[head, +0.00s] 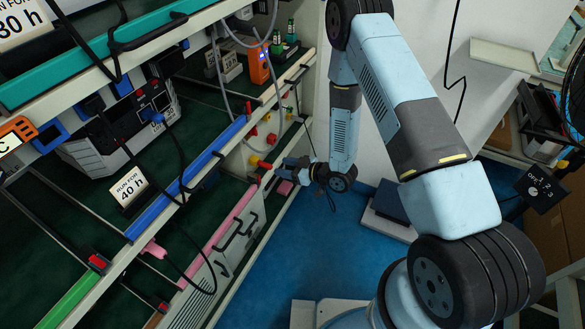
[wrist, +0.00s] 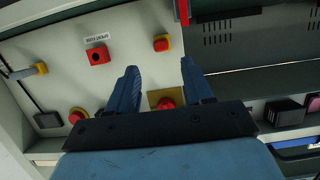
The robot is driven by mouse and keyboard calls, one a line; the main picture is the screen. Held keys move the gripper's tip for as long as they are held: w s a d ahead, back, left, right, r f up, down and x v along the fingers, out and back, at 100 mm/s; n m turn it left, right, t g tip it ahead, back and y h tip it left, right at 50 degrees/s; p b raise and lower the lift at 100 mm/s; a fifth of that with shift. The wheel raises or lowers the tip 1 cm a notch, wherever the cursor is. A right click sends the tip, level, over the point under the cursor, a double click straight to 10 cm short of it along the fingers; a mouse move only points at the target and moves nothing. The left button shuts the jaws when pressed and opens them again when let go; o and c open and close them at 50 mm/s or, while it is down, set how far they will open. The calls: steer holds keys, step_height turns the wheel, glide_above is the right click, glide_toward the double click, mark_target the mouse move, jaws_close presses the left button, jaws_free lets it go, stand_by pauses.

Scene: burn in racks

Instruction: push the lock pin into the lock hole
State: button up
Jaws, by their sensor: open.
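My gripper (wrist: 159,66) is open, with its two dark blue fingers reaching toward a pale rack panel (wrist: 130,35). Nothing shows held between them. Between and behind the fingers is a red round part on a yellow square plate (wrist: 154,96), partly hidden by the gripper body. I cannot tell which part is the lock pin or the lock hole. In the head view my gripper (head: 285,172) is beside the rack's end post, low down.
A red knob on yellow (wrist: 161,43), another red knob (wrist: 77,115) and a grey-and-yellow plug (wrist: 30,71) stick out of the panel. A red part (wrist: 184,10) hangs at the top. Cables cross the rack shelves (head: 215,150). Blue floor (head: 260,270) is clear beside the rack.

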mark_target(262, 164)
steer(key=x, duration=0.8)
steer(key=shift+w, duration=0.1)
steer(key=shift+c, duration=0.3)
steer(key=shift+w, duration=0.1)
jaws_close()
steer(key=shift+c, duration=2.4)
jaws_free()
steer(key=shift+w+d, duration=0.1)
jaws_close()
